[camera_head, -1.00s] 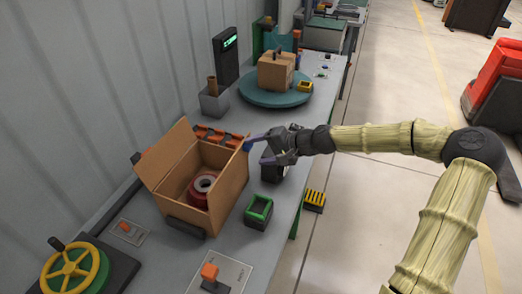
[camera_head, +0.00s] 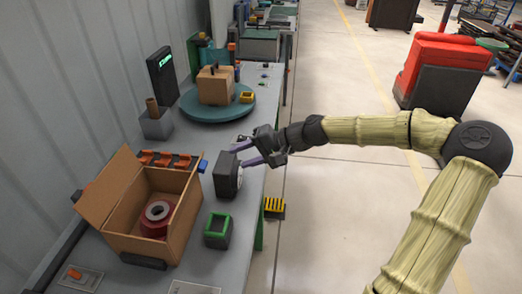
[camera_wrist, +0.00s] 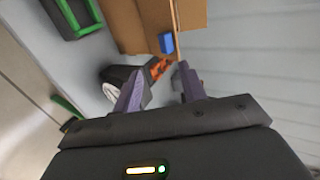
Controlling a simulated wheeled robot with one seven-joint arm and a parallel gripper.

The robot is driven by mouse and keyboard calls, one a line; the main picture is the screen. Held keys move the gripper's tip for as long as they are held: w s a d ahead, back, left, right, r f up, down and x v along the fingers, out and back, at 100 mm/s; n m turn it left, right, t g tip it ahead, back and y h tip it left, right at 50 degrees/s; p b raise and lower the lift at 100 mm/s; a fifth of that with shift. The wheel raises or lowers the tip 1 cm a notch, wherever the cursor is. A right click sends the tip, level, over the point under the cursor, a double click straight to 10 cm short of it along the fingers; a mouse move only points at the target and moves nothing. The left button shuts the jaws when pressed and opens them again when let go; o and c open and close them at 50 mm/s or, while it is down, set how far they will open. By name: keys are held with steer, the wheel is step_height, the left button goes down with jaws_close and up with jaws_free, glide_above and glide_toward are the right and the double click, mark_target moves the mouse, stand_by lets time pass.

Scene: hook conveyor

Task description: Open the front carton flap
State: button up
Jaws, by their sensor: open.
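The carton (camera_head: 182,227) stands on the worktop at the lower left of the head view, its top open, with a dark red roll (camera_head: 157,218) inside. A tan flap (camera_head: 108,187) stands up and leans outward on its left side. A blue tab (camera_head: 203,166) sits at its far right corner. I cannot tell a separate front flap from the right wall. My gripper (camera_head: 236,155) is open and empty, above the worktop right of the blue tab and apart from it. In the wrist view the purple fingers (camera_wrist: 160,86) point toward the carton (camera_wrist: 128,25) and blue tab (camera_wrist: 166,43).
A dark box with a white round face (camera_head: 228,174) stands close below my gripper. A green-rimmed bin (camera_head: 217,231) is right of the carton. Orange clips (camera_head: 165,160) line up behind it. A turntable (camera_head: 218,108) with a closed box (camera_head: 215,85) stands farther back.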

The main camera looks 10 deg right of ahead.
steer(key=v, duration=0.5)
steer(key=shift+d+r, duration=0.1)
steer(key=shift+r, duration=0.05)
steer(key=s+a+f+n+g+h, duration=0.25)
steer(key=s+f+h, duration=0.45)
steer(key=f, duration=0.6)
steer(key=s+d+r+n+t+h, duration=0.1)
steer(key=s+d+r+h, duration=0.2)
steer(key=s+d, duration=0.4)
steer(key=s+h, duration=0.1)
steer(key=s, duration=0.2)
steer(key=shift+s+d+r, duration=0.2)
steer(key=shift+s+d, duration=0.05)
steer(key=shift+s, duration=0.15)
steer(key=shift+w, duration=0.1)
